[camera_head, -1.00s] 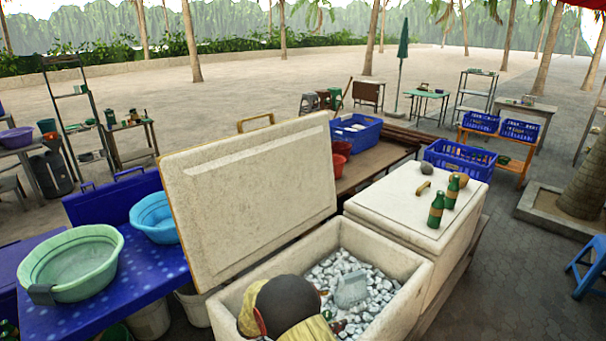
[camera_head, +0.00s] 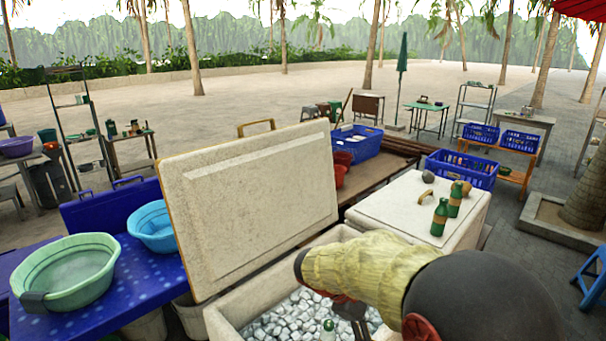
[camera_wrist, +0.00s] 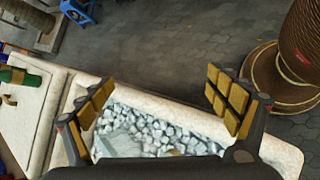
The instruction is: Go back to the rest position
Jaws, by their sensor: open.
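My gripper (camera_head: 350,312) is over the open white ice chest (camera_head: 222,322) in the head view, partly hidden by my arm. In the wrist view my gripper (camera_wrist: 163,97) has its two yellow-padded fingers spread wide, with nothing between them. Ice (camera_wrist: 150,132) lies beyond and below the fingers. A pale, see-through scoop-like shape (camera_wrist: 120,145) rests on the ice, partly hidden by my gripper. A green bottle neck (camera_head: 328,328) stands up from the ice at the bottom edge of the head view.
The chest's raised lid (camera_head: 255,200) stands left of my arm. Two green bottles (camera_head: 440,217) stand on the closed white chest (camera_head: 395,205) behind. A blue table (camera_head: 130,290) with basins is at left. Open sandy ground (camera_head: 270,95) lies beyond.

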